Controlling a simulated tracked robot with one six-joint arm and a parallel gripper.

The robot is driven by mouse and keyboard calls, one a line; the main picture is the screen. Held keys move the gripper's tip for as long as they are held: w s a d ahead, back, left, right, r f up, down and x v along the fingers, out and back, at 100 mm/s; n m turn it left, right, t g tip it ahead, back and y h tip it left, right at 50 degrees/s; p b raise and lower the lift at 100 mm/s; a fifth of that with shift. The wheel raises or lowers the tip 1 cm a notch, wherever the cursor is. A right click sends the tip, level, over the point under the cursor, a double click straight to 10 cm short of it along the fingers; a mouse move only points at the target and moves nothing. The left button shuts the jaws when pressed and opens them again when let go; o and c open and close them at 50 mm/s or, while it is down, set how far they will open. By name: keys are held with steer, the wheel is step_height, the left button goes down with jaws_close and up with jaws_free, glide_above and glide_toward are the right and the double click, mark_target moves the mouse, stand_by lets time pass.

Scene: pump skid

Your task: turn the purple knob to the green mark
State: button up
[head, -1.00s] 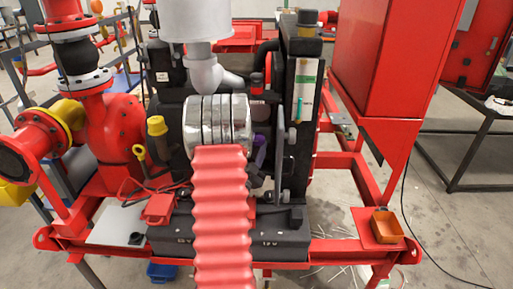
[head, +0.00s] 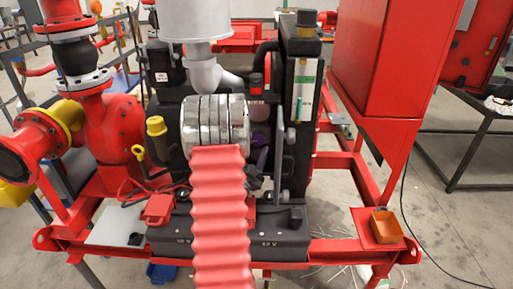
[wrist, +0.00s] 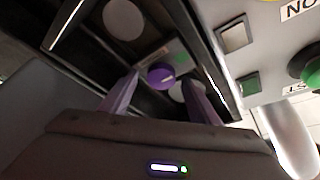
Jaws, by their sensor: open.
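The purple knob (wrist: 160,76) shows in the middle of the wrist view, round, with a pale line on its face towards the right. A green mark (wrist: 183,57) sits on the panel up and right of it. My gripper (wrist: 161,80) is open, with one purple finger on each side of the knob in the picture. I cannot tell whether either finger touches it. In the head view, my arm covers most of this area, and only a bit of purple shows beside it.
Pale round discs and square buttons (wrist: 234,37) are on the panels around the knob, with a green button at the right edge.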

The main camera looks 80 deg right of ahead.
steer(key=v, duration=1.3)
stand_by(0.4)
